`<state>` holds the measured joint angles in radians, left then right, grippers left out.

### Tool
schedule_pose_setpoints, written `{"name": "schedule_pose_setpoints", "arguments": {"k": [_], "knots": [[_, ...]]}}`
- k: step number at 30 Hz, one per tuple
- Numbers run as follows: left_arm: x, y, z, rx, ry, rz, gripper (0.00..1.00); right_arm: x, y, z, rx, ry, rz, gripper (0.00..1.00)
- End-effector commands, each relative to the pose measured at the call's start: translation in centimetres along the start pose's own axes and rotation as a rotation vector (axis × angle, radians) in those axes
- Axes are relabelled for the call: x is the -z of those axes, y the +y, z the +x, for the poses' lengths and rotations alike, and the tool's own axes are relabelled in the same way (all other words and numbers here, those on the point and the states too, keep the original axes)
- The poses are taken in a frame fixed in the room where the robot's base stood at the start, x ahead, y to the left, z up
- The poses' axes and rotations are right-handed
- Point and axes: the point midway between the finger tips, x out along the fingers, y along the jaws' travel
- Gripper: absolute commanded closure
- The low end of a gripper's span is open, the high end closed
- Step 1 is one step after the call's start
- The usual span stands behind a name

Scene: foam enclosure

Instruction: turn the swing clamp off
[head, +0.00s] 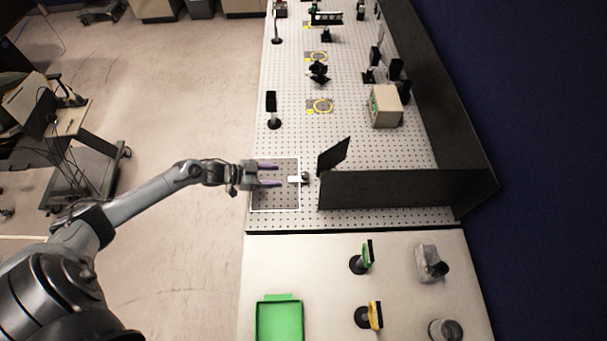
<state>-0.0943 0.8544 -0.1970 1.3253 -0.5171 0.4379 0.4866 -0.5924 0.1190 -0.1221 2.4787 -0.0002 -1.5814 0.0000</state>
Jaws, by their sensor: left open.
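A small device with a pale flat arm and a dark body, which looks like the swing clamp (304,177), sits on the perforated board at the right edge of a white-outlined square. My left gripper (271,175) reaches in from the left over that square. Its two purple fingers are apart with nothing visible between them. The fingertips point right, toward the clamp, with a short gap in this view. Their height above the board is hard to tell. The clamp's exact position is too small to read. My right gripper is not in view.
A black foam wall (390,190) and a tilted black panel (334,156) stand just right of the clamp. A beige box (385,106) and a dark post (272,109) stand farther back. A green tray (279,321) lies on the front table. The board left of the wall is mostly clear.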

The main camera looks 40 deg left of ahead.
Motion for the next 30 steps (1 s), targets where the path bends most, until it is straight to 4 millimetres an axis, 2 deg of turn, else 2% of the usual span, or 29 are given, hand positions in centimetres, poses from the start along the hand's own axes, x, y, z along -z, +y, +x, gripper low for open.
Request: {"name": "schedule_pose_setpoints", "arguments": {"k": [12, 18, 24, 30], "knots": [[0.3, 0.0, 6.4, 0.0, 0.005, 0.001, 0.41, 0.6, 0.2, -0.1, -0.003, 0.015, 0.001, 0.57], [0.3, 0.0, 8.8, 0.0, 0.004, 0.0, 0.41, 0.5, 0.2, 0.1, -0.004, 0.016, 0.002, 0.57], [0.2, 0.1, 9.8, -0.001, 0.002, 0.002, 0.41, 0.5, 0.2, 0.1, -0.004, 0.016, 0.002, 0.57], [0.2, 0.1, 10.0, -0.001, 0.002, 0.002, 0.41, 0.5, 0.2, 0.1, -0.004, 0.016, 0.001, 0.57]]}}
